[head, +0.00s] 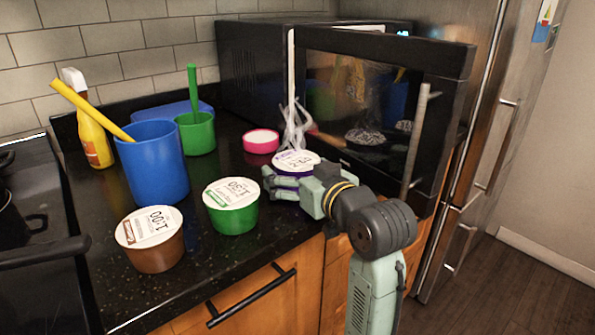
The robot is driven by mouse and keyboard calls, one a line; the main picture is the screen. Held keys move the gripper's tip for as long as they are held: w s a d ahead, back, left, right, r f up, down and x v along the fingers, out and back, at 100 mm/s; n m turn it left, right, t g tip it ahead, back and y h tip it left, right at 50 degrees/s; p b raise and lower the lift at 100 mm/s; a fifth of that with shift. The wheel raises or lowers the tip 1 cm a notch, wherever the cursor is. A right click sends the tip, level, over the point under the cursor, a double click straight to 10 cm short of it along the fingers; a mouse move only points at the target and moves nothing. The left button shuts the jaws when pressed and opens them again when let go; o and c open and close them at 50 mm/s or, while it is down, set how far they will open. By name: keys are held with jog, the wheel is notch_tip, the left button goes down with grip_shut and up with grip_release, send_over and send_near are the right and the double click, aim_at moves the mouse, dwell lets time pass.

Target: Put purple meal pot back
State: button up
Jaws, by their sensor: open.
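The purple meal pot (297,161) stands on the black counter in front of the microwave, with its white printed lid up. My gripper (268,183) is open at the near side of this pot. Its fingers hide much of the purple body, and I cannot tell whether they touch it.
A green pot (232,218) and a brown pot (152,252) stand to the left. A blue cup (155,172), green cup (196,138), pink tub (261,141) and yellow spray bottle (92,135) stand behind. The open door bounds the right side. The front counter has clear room.

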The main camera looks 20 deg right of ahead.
jog(key=b+v, duration=0.1)
jog(key=v, duration=1.1)
jog(key=shift+b, duration=0.35)
jog(key=shift+c, duration=0.3)
dwell(0.3)
